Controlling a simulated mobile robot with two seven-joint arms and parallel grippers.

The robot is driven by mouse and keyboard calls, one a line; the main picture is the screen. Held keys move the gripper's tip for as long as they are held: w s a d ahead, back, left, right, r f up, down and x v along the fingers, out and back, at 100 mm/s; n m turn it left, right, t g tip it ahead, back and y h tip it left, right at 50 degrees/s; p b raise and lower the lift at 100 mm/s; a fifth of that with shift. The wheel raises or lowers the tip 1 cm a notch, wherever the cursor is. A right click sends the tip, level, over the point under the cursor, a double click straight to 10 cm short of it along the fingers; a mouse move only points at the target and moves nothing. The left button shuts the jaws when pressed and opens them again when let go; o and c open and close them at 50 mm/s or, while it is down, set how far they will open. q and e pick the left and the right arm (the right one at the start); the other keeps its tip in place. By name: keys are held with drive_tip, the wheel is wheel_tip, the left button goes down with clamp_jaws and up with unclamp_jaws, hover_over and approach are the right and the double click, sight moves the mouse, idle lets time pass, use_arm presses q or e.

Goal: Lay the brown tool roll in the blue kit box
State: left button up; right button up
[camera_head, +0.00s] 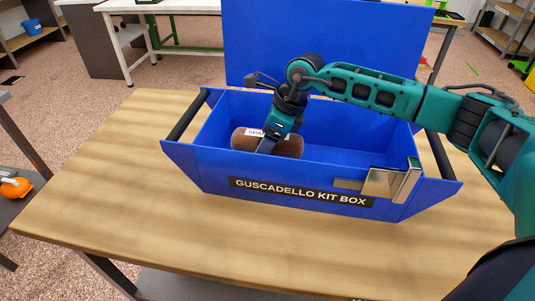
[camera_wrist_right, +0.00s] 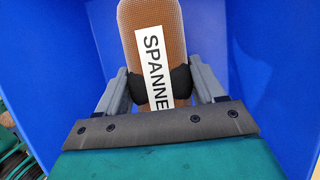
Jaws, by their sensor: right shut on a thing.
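The blue kit box (camera_head: 215,170) stands open on the wooden table, its lid (camera_head: 330,45) raised at the back and its front lettered "GUSCADELLO KIT BOX". The brown tool roll (camera_head: 290,147), with a white label, is inside the box's walls toward the left; its lower part is hidden by the front wall. My right gripper (camera_head: 266,146) reaches down into the box and is shut on the roll. In the right wrist view the roll (camera_wrist_right: 177,25) sits between the fingers of the gripper (camera_wrist_right: 162,88), blue walls around it. I cannot tell whether the roll touches the box floor. My left gripper is not in view.
The box has dark handle bars at both ends and a metal latch (camera_head: 385,182) on its front right. The wooden table (camera_head: 110,180) is bare at the left and front. An orange object (camera_head: 14,187) lies on a grey surface at far left.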

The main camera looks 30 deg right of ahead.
drive_tip(key=shift+f, duration=2.2)
drive_tip(key=shift+f+b, duration=0.2)
drive_tip(key=shift+b, duration=0.15)
drive_tip(key=o, duration=1.3)
drive_tip(key=shift+r, duration=0.2)
drive_tip(key=p+v, duration=0.1)
drive_tip(key=v, duration=1)
drive_tip(key=shift+r, duration=0.15)
drive_tip(key=shift+s+d+r, duration=0.15)
drive_tip(key=shift+r, duration=0.1)
